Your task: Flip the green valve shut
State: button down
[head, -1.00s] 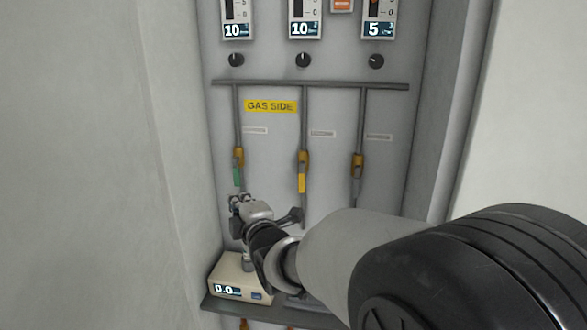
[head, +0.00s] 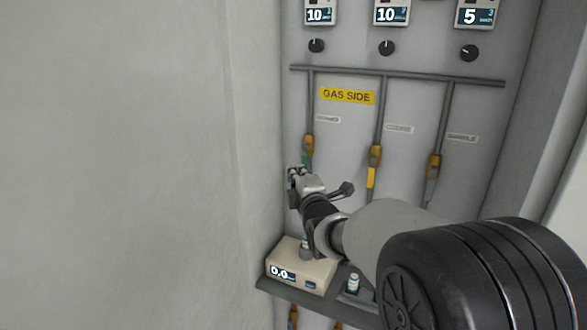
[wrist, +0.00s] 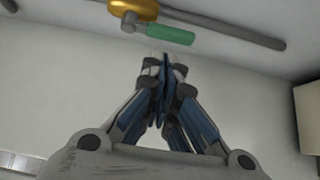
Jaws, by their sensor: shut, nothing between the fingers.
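The green valve handle (head: 306,160) hangs down from its brass body (head: 308,144) on the leftmost pipe, roughly in line with the pipe. In the wrist view the green handle (wrist: 170,35) lies just beyond my fingertips, with the brass body (wrist: 133,9) to its left. My gripper (head: 297,174) is shut and empty, right at the handle's lower end in the head view and partly covering it. In the wrist view my gripper (wrist: 163,65) points at the handle with a small apparent gap. I cannot tell whether it touches.
A yellow-handled valve (head: 372,172) and a grey-handled valve (head: 432,180) are on the pipes to the right. A beige box with a display (head: 300,265) sits on a shelf below my gripper, with a small bottle (head: 353,282) beside it. A wall (head: 200,150) stands close on the left.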

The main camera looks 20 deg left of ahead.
aim_at(305, 159)
jog(key=shift+x, duration=2.1)
